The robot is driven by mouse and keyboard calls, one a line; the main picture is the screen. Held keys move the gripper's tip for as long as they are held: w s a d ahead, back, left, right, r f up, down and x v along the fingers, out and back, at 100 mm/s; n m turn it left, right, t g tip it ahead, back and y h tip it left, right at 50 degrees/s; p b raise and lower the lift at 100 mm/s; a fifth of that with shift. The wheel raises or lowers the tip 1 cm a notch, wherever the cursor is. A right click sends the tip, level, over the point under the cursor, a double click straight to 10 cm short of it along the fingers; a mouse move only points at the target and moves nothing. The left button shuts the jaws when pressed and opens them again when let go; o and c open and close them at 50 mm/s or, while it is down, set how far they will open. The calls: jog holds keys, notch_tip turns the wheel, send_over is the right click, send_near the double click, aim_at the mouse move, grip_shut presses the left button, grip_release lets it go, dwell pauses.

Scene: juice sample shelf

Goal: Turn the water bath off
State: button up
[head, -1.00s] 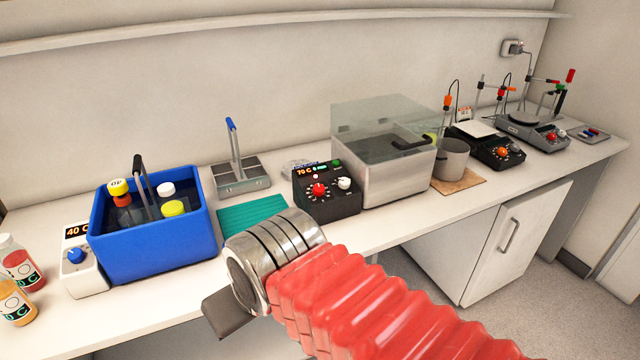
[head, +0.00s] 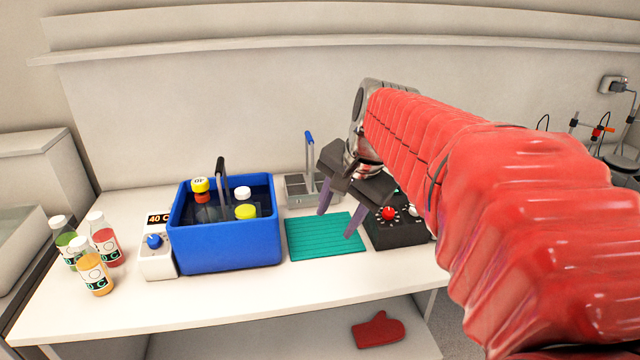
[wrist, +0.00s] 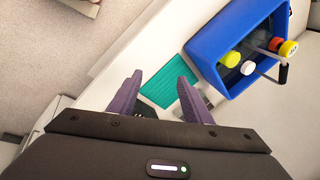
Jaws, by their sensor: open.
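A blue tub bath (head: 225,252) stands on the bench with several capped bottles in it. It also shows at the upper right of the wrist view (wrist: 207,50). On its left side is a white control unit (head: 158,262) with a blue knob (head: 154,241) and a lit display reading 40 C. A black control unit (head: 385,235) with a red knob (head: 389,213) is partly hidden behind my arm. My gripper (head: 339,214) is open and empty, above the bench by the green mat, right of the blue tub. Its fingers also show in the wrist view (wrist: 158,97).
A green ribbed mat (head: 325,237) lies between the blue tub and the black unit. A metal rack (head: 298,190) with a blue-topped handle stands behind it. Several juice bottles (head: 96,275) stand left of the white unit. A red mitt (head: 378,331) lies below the bench top.

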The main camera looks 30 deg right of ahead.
jog(key=w+d+m, duration=0.4)
jog(key=d+m, duration=0.2)
jog(key=d, duration=0.5)
jog(key=m+y, duration=0.1)
jog(key=m, duration=0.6)
send_near(388, 211)
jog(key=s+v, duration=0.1)
jog(key=v, duration=0.5)
jog(key=shift+w+d+f+t, duration=0.15)
jog(key=shift+w+f+t, duration=0.1)
jog(key=shift+f+t, duration=0.05)
jog(key=x, duration=1.4)
jog(key=shift+c, duration=0.6)
jog(key=shift+r, duration=0.1)
jog(key=c, duration=1)
jog(key=shift+o, duration=0.3)
